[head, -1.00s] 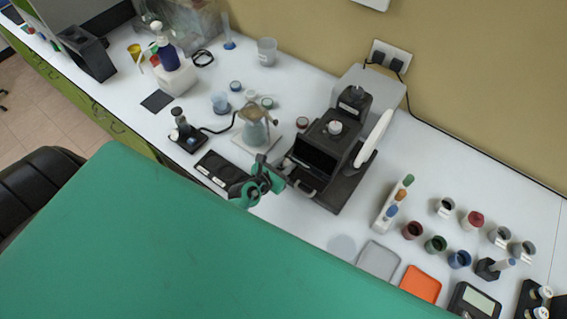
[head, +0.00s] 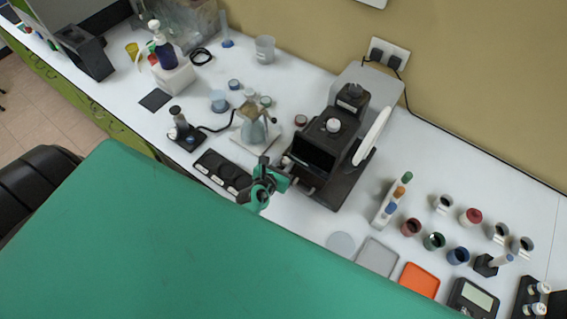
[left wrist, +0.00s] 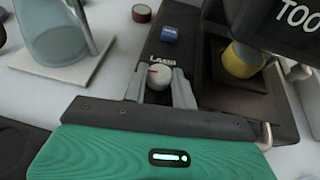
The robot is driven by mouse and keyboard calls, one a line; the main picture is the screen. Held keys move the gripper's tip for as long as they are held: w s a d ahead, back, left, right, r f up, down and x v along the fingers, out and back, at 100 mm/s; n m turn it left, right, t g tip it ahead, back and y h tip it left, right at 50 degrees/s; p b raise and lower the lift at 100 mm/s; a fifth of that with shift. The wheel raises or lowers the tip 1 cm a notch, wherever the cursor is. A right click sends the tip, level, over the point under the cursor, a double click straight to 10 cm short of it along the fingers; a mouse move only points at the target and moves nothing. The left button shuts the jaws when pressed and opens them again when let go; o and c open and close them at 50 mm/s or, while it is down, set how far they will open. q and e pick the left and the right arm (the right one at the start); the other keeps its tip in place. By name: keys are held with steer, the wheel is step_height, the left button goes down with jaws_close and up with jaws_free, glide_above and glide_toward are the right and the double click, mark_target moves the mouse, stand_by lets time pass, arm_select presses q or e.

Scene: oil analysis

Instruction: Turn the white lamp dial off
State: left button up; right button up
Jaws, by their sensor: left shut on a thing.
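The white lamp dial (left wrist: 160,77) sits on the black device below a "LAMP" label in the left wrist view. A small red mark shows on its upper left. My left gripper (left wrist: 161,92) has one grey finger on each side of the dial and is shut on it. In the head view my left gripper (head: 287,166) is at the front left of the black device (head: 336,183), and the dial cannot be made out there. A blue knob (left wrist: 170,34) is above the label in the left wrist view. My right gripper is not in view.
A glass vessel on a white plate (head: 258,136) stands left of the device. A black tray (head: 222,170) lies near the bench's front edge. A tube rack (head: 386,205) and several small cups are to the right. A yellow part (left wrist: 242,61) sits right of the dial.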

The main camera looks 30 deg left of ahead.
arm_select(q)
steer(key=o, duration=1)
steer(key=shift+r, duration=0.1)
steer(key=shift+a+m+h, duration=0.1)
steer(key=shift+m+h, duration=0.2)
steer(key=shift+h, duration=0.1)
steer(key=shift+a+m+h, duration=0.1)
steer(key=shift+m+h, duration=0.4)
steer(key=shift+m+h, duration=0.5)
steer(key=shift+h, duration=0.1)
steer(key=shift+w+a+m+g+h+b, duration=0.1)
steer(key=shift+a+m+g+h+b, duration=0.1)
steer(key=shift+m+g+h+b, duration=0.55)
